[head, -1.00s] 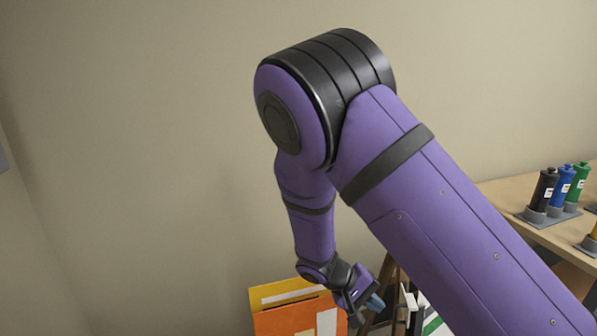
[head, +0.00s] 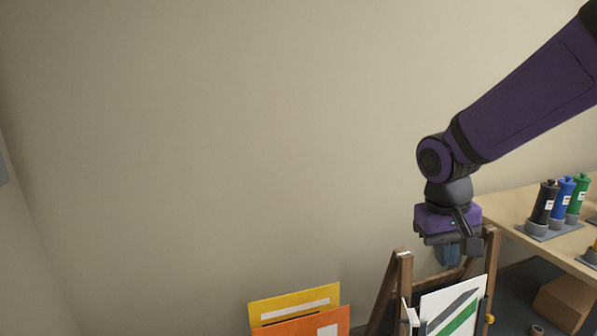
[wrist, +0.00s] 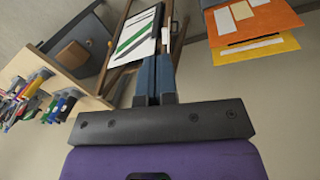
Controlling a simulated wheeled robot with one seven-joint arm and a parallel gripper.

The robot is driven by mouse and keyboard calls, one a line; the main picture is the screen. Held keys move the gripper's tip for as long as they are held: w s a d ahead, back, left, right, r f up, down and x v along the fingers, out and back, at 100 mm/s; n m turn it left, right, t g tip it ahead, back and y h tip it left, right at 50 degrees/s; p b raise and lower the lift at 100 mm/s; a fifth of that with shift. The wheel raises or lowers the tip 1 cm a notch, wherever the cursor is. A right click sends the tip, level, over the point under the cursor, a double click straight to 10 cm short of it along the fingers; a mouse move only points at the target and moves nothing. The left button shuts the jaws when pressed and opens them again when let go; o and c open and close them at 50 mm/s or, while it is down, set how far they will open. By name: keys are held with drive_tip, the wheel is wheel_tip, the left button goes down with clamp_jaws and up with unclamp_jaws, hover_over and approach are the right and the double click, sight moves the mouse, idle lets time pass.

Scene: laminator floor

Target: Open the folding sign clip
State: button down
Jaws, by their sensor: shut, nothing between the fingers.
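The folding sign is a brown wooden frame (head: 398,275) standing at the lower right of the head view. It carries a white board (head: 455,305) with green and dark stripes. In the wrist view the frame (wrist: 117,45) and the board (wrist: 137,36) lie beyond the fingertips. A small pale piece (head: 411,316) beside the board's left edge may be the clip; its state cannot be told. My gripper (head: 447,258) points down above the frame's top, between its posts. In the wrist view its blue fingers (wrist: 156,62) are together and empty.
Orange (head: 305,325) and yellow (head: 293,303) panels stand left of the sign. A wooden table (head: 525,210) with black, blue and green bottles (head: 563,200) is at the right. A brown box (head: 566,300) sits below it. The wall behind is bare.

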drive_tip(key=s+d+r+t+y, duration=0.1)
drive_tip(key=s+d+r+t, duration=0.1)
drive_tip(key=s+r, duration=0.4)
drive_tip(key=s+d+r+t, duration=0.2)
drive_tip(key=s+r, duration=0.3)
drive_tip(key=s, duration=0.3)
drive_tip(key=shift+d+r+t+y, duration=0.35)
drive_tip(key=shift+r+t+y, duration=0.05)
drive_tip(key=shift+t, duration=0.3)
drive_tip(key=c, duration=1.2)
unclamp_jaws()
drive_tip(key=shift+s, duration=0.3)
drive_tip(key=w+a+f+n+g+h, duration=0.2)
drive_tip(key=w+a+f+n+g, duration=0.15)
drive_tip(key=w+f, duration=0.6)
drive_tip(key=w+a+f+n+g+h, duration=0.2)
drive_tip(key=w+f+n+g, duration=0.3)
drive_tip(key=w, duration=0.8)
drive_tip(key=w+a+f+n+h, duration=0.2)
drive_tip(key=w+a+f+h, duration=0.1)
drive_tip(key=f, duration=0.6)
drive_tip(key=w+a+f+n+h, duration=0.2)
drive_tip(key=f+h, duration=0.1)
drive_tip(key=f, duration=0.5)
drive_tip(key=n+t+h, duration=0.4)
drive_tip(key=n+h, duration=0.4)
approach(404, 320)
wheel_tip(404, 320, down, 4)
drive_tip(key=a, duration=0.3)
drive_tip(key=d, duration=1.1)
